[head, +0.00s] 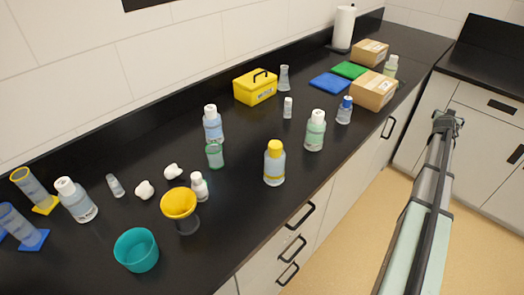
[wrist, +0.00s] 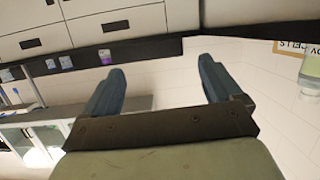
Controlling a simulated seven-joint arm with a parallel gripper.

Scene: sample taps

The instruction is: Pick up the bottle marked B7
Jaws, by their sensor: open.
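Several labelled bottles stand on the black counter: a white-capped bluish one (head: 213,127), a white-capped greenish one (head: 315,132), a yellow-capped one (head: 274,165), a blue-capped one (head: 345,111), a small white-capped one (head: 199,187), one at the left (head: 76,203) and one at the back right (head: 390,68). The markings are too small to read, so I cannot tell which is B7. My gripper (head: 447,122) is off to the right over the floor, away from the counter. In the wrist view my gripper (wrist: 158,78) is open with nothing between its fingers.
Among the bottles stand a yellow funnel (head: 179,204), a teal bowl (head: 137,252), a green-rimmed beaker (head: 215,155) and a yellow box (head: 256,88). Cardboard boxes (head: 374,92) stand at the back right. Bare counter (head: 235,240) shows near the front edge.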

